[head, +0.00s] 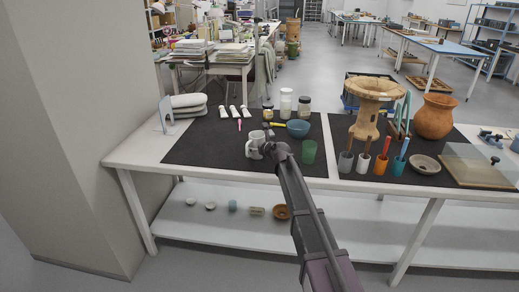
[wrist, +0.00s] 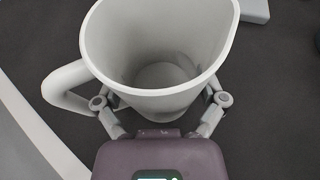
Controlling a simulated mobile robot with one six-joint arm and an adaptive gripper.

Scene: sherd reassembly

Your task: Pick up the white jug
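The white jug (head: 254,146) is on the dark mat of the near table in the head view, left of the green cup. In the wrist view the jug (wrist: 158,75) fills the upper middle, open rim towards me, empty inside, with its handle at the left. My gripper (head: 264,141) is at the jug. In the wrist view my gripper (wrist: 160,100) has one finger on each side of the jug's body. The fingertips are hidden behind the jug, so I cannot tell whether they press on it. I cannot tell whether the jug is lifted.
A green cup (head: 309,152) stands close on the right, with a blue bowl (head: 298,128) behind it. Jars (head: 286,103) and white tubes (head: 234,112) are farther back. A wooden stand (head: 372,100) and brush cups (head: 380,165) are at the right. The mat (head: 200,150) left of the jug is clear.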

